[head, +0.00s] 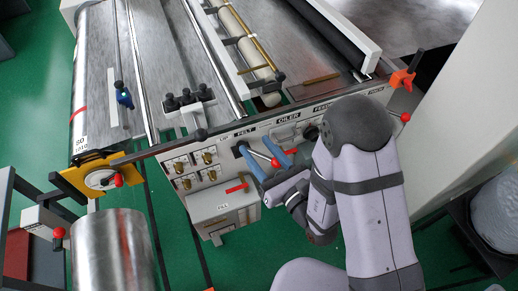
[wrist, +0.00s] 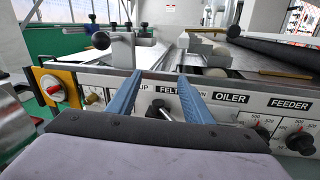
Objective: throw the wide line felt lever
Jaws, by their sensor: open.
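The felt lever (head: 262,156) is on the front panel beside the word FELT. In the head view it has a dark hub, a metal shaft and a red knob, and points right and down. My gripper (head: 258,147) has blue fingers reaching to the panel, one on either side of the lever's shaft. In the wrist view my gripper (wrist: 160,76) is open, with a dark hub (wrist: 160,107) below the FELT label between its fingers. The red knob does not show there. I cannot tell whether a finger touches the lever.
The panel (head: 215,152) also carries brass knobs at left and OILER and FEEDER labels at right. A yellow block (head: 72,178) with a red knob sits at its left end. A grey box (head: 225,204) hangs below.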

